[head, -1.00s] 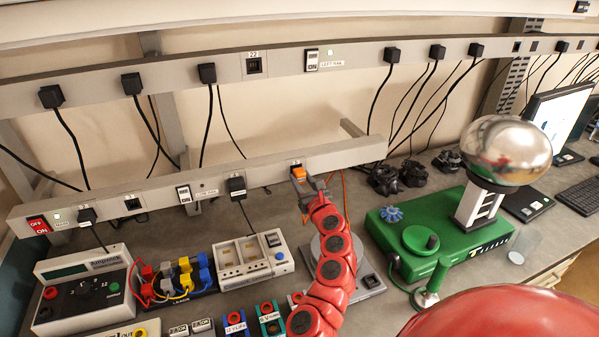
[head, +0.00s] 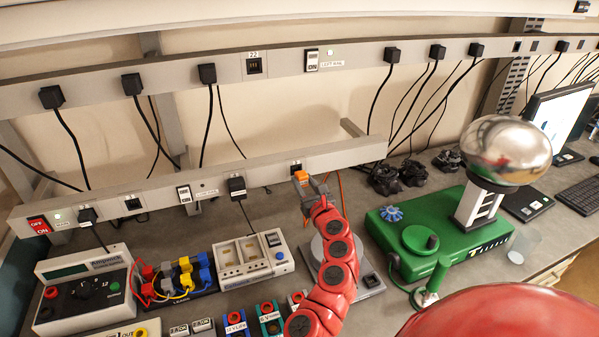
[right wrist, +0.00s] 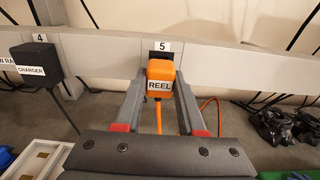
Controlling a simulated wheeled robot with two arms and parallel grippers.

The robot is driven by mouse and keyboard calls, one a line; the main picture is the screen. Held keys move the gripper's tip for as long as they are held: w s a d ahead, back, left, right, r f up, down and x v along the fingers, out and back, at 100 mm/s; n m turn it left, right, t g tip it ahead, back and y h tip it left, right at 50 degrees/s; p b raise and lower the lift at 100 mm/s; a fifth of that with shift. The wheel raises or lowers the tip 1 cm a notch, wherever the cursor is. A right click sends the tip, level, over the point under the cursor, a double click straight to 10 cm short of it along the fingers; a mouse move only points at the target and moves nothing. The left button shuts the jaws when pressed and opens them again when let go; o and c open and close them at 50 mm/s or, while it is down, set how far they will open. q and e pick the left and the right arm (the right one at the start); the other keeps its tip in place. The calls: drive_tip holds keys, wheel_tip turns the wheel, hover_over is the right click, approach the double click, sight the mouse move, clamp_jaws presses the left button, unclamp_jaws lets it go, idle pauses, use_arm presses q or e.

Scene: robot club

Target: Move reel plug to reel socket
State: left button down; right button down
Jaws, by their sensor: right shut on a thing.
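The reel plug (head: 301,176) is orange with a white REEL label, clear in the right wrist view (right wrist: 160,85). An orange cable hangs from its underside. My right gripper (head: 311,183) is shut on it, one finger on each side in the right wrist view (right wrist: 160,97). The plug is just in front of and slightly below the dark socket numbered 5 (head: 295,166) on the lower rail. This socket's dark face shows above the plug in the right wrist view (right wrist: 158,56). No socket carries a readable reel label. My left gripper is out of view.
Left along the lower rail (head: 345,154) are a black CHARGER plug (head: 237,186) and a switch (head: 184,194). The upper rail has an empty socket 22 (head: 254,66). Instruments crowd the bench below; a green base with a silver globe (head: 505,150) stands right.

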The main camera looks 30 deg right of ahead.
sight(304, 182)
drive_tip(key=shift+p+v, duration=0.35)
drive_tip(key=shift+v, duration=1.2)
